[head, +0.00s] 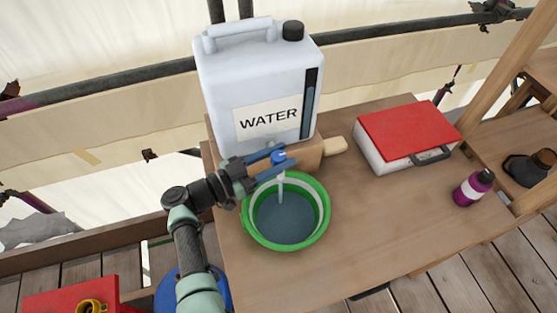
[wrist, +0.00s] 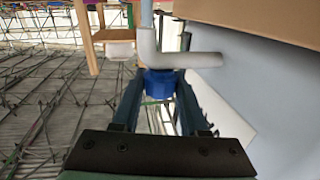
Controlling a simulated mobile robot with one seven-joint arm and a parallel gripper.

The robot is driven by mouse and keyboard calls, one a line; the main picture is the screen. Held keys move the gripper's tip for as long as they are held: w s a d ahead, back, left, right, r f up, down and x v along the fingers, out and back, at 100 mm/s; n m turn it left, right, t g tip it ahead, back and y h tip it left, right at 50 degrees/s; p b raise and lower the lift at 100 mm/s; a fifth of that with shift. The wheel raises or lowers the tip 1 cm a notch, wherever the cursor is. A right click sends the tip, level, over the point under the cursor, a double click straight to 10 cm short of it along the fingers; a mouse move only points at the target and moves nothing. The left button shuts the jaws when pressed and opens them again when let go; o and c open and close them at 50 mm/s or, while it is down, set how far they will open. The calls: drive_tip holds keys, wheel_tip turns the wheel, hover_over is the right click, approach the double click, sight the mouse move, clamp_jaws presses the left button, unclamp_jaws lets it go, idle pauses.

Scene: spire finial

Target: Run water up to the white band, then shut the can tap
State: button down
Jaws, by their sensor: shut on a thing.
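The white water can (head: 255,80), labelled WATER, stands on a wooden block (head: 308,150) at the back of the table. Its blue tap handle (head: 278,157) sits above a green bucket (head: 247,229). Water runs from the spout in a pale stream into the bucket. The water (head: 285,222) lies inside, with the white band (head: 318,207) showing above it around the inner wall. My gripper (head: 276,158) is shut on the blue tap handle. In the wrist view, the blue handle (wrist: 158,83) is between my fingers, beside the white spout pipe (wrist: 190,60).
A red-lidded white box (head: 408,130) and a purple bottle (head: 473,188) stand to the right on the table. The table (head: 375,225) is clear right of the bucket. A red box (head: 70,295) is at lower left. Scaffold tubes run behind the can.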

idle(0.4)
drive_tip(key=shift+c, duration=2.2)
unclamp_jaws()
drive_tip(key=shift+d, duration=0.1)
drive_tip(key=b+v, duration=0.2)
drive_tip(key=v, duration=1.1)
